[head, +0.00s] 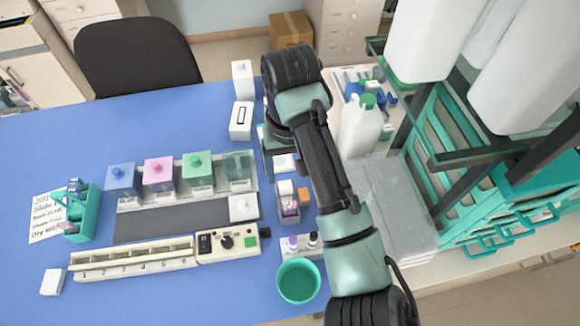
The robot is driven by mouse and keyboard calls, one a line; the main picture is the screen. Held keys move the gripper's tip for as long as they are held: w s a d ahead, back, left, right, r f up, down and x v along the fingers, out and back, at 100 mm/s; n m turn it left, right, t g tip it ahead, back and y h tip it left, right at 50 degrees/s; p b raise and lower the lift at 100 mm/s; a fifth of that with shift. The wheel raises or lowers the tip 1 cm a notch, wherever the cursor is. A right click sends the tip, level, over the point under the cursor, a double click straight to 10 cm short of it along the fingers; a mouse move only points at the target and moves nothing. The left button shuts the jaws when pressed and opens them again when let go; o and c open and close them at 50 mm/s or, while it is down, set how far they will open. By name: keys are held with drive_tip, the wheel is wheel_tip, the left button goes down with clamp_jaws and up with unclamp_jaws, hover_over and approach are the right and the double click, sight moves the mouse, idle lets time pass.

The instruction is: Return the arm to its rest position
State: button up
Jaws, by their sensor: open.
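My arm (326,160) reaches from the bottom right up over the right part of the blue bench mat (225,105). Its dark upper joint (291,66) is near the mat's far right edge. I cannot make out my gripper's fingers in the head view; the arm covers what lies below it. No held object shows.
Blue (122,182), pink (160,175) and green (198,172) staining jars stand left of the arm. A numbered slide rack (132,262), teal caddy (82,219) and teal cup (298,281) are nearer. White bottle (360,128) and teal shelving (440,140) crowd the right.

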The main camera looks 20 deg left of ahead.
idle(0.4)
drive_tip(key=w+a+r+t+y, duration=0.2)
drive_tip(key=w+a+r+t, duration=0.15)
drive_tip(key=r, duration=0.35)
drive_tip(key=w+a+r+t+y, duration=0.3)
drive_tip(key=w+r+t, duration=0.15)
drive_tip(key=r, duration=0.25)
wheel_tip(320, 180, up, 12)
drive_tip(key=w+d+t+y, duration=0.1)
drive_tip(key=w+t+y, duration=0.1)
drive_tip(key=t, duration=0.2)
drive_tip(key=s+d+r+m+t, duration=0.2)
drive_tip(key=d+r+t, duration=0.25)
drive_tip(key=r, duration=0.35)
drive_tip(key=s+d+r+m+t, duration=0.1)
drive_tip(key=d+r+t, duration=0.35)
drive_tip(key=r, duration=0.35)
drive_tip(key=s+d+r+m+t+h, duration=0.3)
drive_tip(key=s+d+r+t+h, duration=0.3)
drive_tip(key=s+d+r, duration=0.4)
drive_tip(key=shift+s+d+r+m+h, duration=0.4)
drive_tip(key=shift+s+r+h, duration=0.15)
drive_tip(key=shift+s, duration=0.55)
drive_tip(key=shift+c, duration=0.3)
